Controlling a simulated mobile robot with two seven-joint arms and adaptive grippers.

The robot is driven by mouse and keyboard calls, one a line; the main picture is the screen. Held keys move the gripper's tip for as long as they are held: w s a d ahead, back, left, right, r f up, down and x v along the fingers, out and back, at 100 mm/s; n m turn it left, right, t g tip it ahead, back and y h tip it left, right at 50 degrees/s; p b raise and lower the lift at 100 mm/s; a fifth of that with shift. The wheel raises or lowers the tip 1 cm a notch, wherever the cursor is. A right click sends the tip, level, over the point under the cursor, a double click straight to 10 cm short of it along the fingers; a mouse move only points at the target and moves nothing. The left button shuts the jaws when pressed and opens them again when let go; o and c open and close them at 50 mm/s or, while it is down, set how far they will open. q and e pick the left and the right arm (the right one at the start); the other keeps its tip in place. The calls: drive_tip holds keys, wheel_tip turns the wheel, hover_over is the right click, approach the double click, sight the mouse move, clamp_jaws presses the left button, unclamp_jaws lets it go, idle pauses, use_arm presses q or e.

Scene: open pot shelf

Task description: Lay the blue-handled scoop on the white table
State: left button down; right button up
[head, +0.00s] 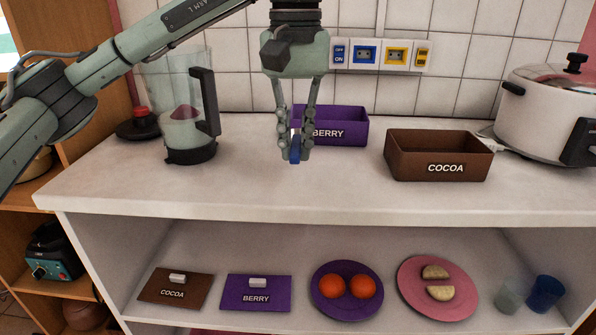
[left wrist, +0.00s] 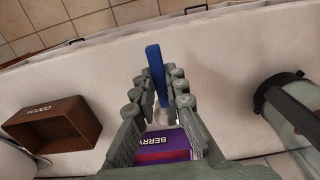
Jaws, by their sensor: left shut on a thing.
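My left gripper (head: 295,152) hangs over the white table (head: 240,180), in front of the purple BERRY box. It is shut on the blue-handled scoop (head: 295,148), whose blue handle shows between the fingertips. In the left wrist view the blue handle (left wrist: 155,66) sticks out past the fingers (left wrist: 157,90), and a pale part of the scoop shows between them. The scoop seems to be above the table; the exact gap is hard to tell. The rest of the scoop is hidden by the fingers. My right gripper is not in view.
The purple BERRY box (head: 345,130) stands behind the gripper, the brown COCOA box (head: 438,155) to its right. A blender (head: 190,125) stands left, a white cooker (head: 545,115) far right. The front tabletop is clear. Lids, plates and cups sit on the shelf below.

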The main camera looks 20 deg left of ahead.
sight(296, 192)
use_arm(q)
drive_tip(key=shift+f, duration=0.75)
wheel_tip(296, 192, down, 3)
drive_tip(key=shift+f, duration=0.35)
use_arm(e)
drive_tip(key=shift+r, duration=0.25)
use_arm(q)
drive_tip(key=shift+f, duration=0.15)
drive_tip(key=c, duration=1.6)
unclamp_jaws()
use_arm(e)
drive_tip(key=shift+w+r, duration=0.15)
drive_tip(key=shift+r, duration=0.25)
